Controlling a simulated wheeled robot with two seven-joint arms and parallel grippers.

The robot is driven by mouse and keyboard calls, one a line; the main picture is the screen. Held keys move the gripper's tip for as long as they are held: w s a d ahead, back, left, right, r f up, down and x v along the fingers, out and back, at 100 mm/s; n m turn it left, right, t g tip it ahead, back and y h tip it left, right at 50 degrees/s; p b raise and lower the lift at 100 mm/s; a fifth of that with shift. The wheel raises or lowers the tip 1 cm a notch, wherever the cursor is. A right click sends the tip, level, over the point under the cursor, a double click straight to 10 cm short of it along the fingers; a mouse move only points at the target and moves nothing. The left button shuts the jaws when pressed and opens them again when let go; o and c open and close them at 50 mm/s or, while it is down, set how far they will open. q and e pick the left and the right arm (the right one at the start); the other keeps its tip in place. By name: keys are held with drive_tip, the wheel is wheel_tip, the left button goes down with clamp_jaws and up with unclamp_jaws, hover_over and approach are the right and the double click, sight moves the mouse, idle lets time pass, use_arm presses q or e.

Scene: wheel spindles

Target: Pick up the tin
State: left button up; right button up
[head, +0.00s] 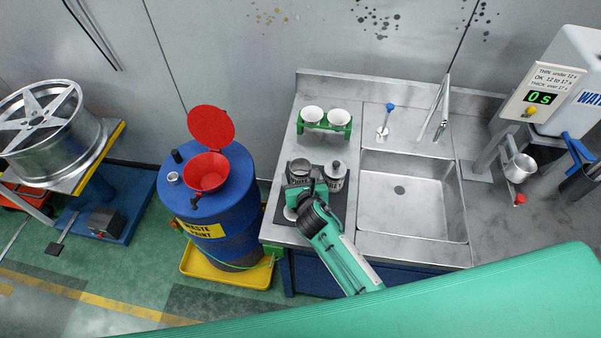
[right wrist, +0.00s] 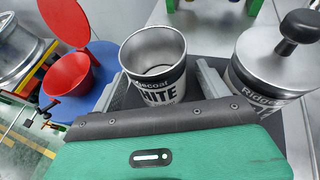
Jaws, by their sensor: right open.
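A second tin (head: 335,172) with a black-knobbed lid (right wrist: 283,62) stands to the right. My left gripper is not in view.
A green rack with two white cups (head: 326,118) stands behind the tins. A sink (head: 410,200) is to the right. A blue waste drum (head: 228,215) with a red funnel (head: 206,172) stands left. A timer (head: 541,98) is at the far right.

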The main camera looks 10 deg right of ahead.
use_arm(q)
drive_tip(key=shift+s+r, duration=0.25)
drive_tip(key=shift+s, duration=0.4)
use_arm(e)
drive_tip(key=shift+x, duration=1.4)
drive_tip(key=c, duration=1.1)
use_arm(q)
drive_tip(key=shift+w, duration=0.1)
